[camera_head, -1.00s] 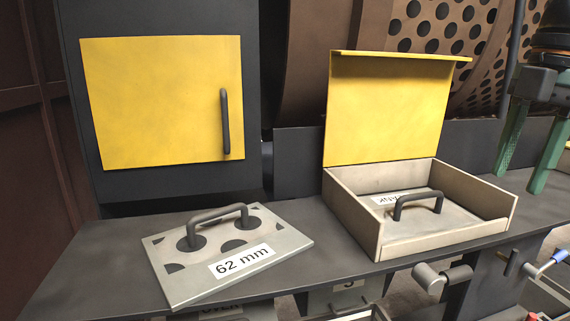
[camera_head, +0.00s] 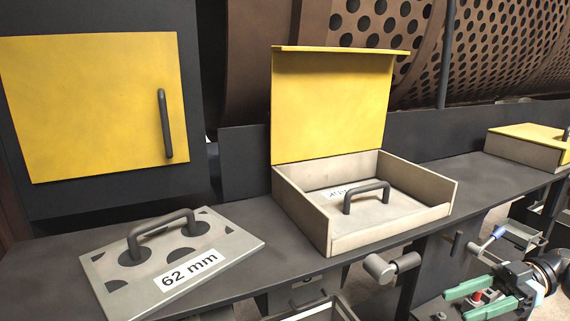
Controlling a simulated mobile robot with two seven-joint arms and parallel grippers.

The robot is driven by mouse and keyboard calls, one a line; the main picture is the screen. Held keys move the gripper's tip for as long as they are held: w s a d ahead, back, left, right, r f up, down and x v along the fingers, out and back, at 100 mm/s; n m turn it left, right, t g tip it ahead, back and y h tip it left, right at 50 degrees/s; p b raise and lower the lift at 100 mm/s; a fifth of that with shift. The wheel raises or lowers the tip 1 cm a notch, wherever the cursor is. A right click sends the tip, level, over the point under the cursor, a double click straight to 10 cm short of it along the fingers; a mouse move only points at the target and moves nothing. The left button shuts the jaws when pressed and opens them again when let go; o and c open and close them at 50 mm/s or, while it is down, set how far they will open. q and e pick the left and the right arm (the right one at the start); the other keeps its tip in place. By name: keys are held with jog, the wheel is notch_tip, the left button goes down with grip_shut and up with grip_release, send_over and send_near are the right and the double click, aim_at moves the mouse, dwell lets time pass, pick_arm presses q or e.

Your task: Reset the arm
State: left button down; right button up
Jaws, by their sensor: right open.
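My right gripper (camera_head: 462,301) is at the lower right, in front of and below the bench edge. Its two green fingers are apart and point left, with nothing held between them. A small red part shows between the fingers; I cannot tell whether it lies behind them. My left gripper is out of view. A perforated plate marked "62 mm" (camera_head: 215,253) with a dark handle lies on the bench at the left. An open box (camera_head: 390,229) with a raised yellow lid (camera_head: 330,105) stands mid-bench, holding a plate with a dark handle (camera_head: 366,197).
The dark bench (camera_head: 480,190) runs across, clear between the open box and a closed yellow-lidded box (camera_head: 515,152) at the right. A yellow door (camera_head: 95,105) is shut at the left. A grey crank-like part (camera_head: 392,266) juts from the bench front. A perforated drum (camera_head: 420,50) stands behind.

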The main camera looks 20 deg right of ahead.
jog(key=s+a+f+m+t+y, duration=0.25)
jog(key=a+f+t+y, duration=0.2)
jog(key=a+f, duration=0.4)
jog(key=w+f+m+t+h, duration=0.3)
jog(key=w+m+t+h, duration=0.15)
jog(key=w+t, duration=0.35)
notch_tip(320, 180, down, 10)
jog(key=w+a+m+h, duration=0.1)
jog(key=a+m+h, duration=0.15)
jog(key=h, duration=0.75)
jog(key=s+a+f+n+g+h, duration=0.1)
jog(key=s+a+f+g+h, duration=0.15)
jog(key=s+f, duration=0.4)
jog(key=s+a+f+n+g+h, duration=0.1)
jog(key=s+a+f+g+h, duration=0.1)
jog(key=s+f+g, duration=0.4)
jog(key=a+f+m+t+y, duration=0.1)
jog(key=a+m, duration=0.4)
jog(key=a, duration=0.6)
jog(key=shift+w+a+t, duration=0.15)
jog(key=shift+w+t, duration=0.25)
jog(key=shift+t, duration=0.3)
jog(key=shift+o, duration=0.3)
jog(key=shift+f+m, duration=0.1)
jog(key=shift+m, duration=0.15)
